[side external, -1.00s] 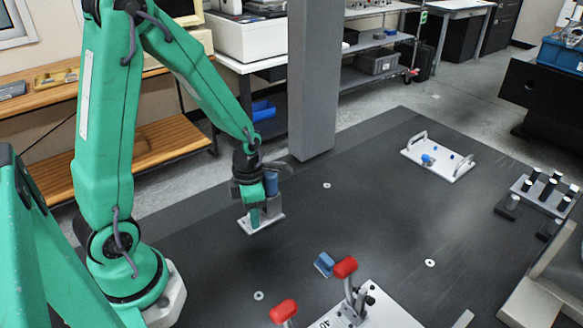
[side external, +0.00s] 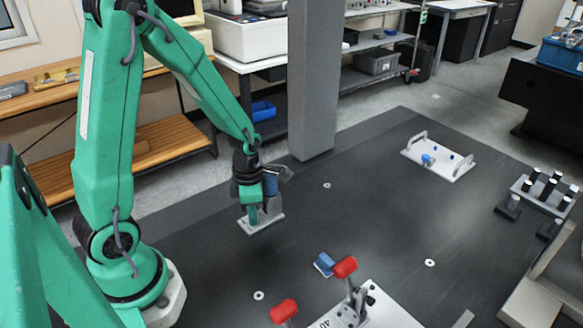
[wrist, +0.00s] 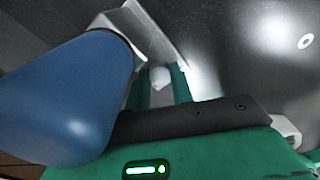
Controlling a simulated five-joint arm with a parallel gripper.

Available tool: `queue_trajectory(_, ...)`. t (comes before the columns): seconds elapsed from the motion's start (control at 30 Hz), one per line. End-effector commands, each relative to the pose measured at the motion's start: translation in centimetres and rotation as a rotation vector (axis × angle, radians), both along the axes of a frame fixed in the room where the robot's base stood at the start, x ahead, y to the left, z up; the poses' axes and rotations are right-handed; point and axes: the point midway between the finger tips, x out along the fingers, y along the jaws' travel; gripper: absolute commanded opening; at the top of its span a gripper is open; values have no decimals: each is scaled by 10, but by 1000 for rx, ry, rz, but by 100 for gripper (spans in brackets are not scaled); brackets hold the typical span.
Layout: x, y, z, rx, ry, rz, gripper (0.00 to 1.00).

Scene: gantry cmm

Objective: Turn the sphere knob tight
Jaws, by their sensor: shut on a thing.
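My gripper (side external: 254,216) points down at a small pale plate (side external: 272,222) on the dark table. In the wrist view its two green fingers (wrist: 161,88) stand on either side of a small whitish ball, the sphere knob (wrist: 160,76), and are shut on it. The plate (wrist: 156,30) shows behind the knob in the wrist view. The side view does not show the knob clearly, as the fingers cover it. A blue rounded part (wrist: 62,98) fills the left of the wrist view, close beside the gripper. It also shows in the side view (side external: 270,186).
A grey column (side external: 314,80) stands behind the gripper. Red-handled clamps (side external: 345,267) and a blue block (side external: 324,264) stand at the front. A white tray with handles (side external: 438,160) lies at the back right, near several black-topped pegs (side external: 545,190). The middle of the table is clear.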

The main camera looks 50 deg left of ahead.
Motion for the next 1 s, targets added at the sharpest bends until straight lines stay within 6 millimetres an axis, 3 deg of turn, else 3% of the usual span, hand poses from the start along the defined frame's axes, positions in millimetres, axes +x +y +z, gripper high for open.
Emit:
queue_trajectory(0.27,1,0,0,0,-1,-4,0)
queue_trajectory(0.3,1,0,0,0,-1,-4,31)
queue_trajectory(0.4,0,0,0,0,-1,-4,45)
queue_trajectory(0.77,0,0,2,0,-1,-4,45)
queue_trajectory(1.0,1,0,13,0,-4,-4,45)
